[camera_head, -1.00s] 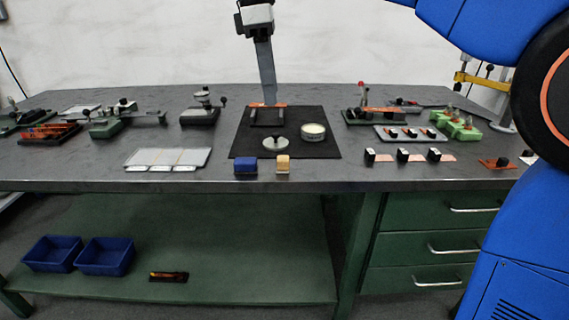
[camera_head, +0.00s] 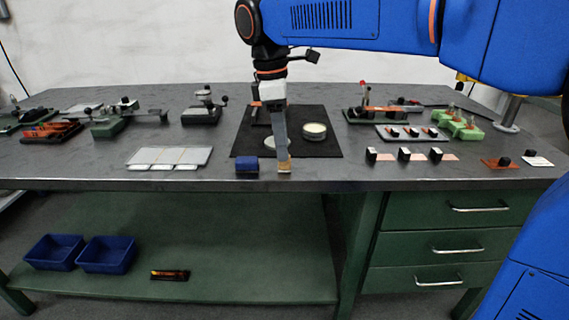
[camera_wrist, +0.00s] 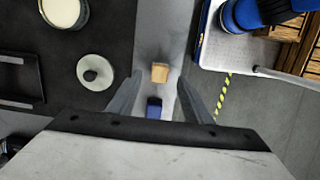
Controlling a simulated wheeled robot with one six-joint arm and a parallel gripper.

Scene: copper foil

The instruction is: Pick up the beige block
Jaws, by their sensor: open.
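In the wrist view the beige block (camera_wrist: 160,72) lies ahead, between the lines of the two fingers. My gripper (camera_wrist: 160,88) is open and empty. In the head view my gripper (camera_head: 282,150) points down over the block. I cannot tell how large the gap above the block is.
A blue block (camera_head: 247,165) stands just left of the beige one. Behind is a black mat (camera_head: 318,147) with a round tin (camera_head: 314,130) and a knobbed disc (camera_wrist: 95,72). Small black-and-white pieces (camera_head: 404,154) lie to the right. The bench's front edge (camera_head: 200,184) is close.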

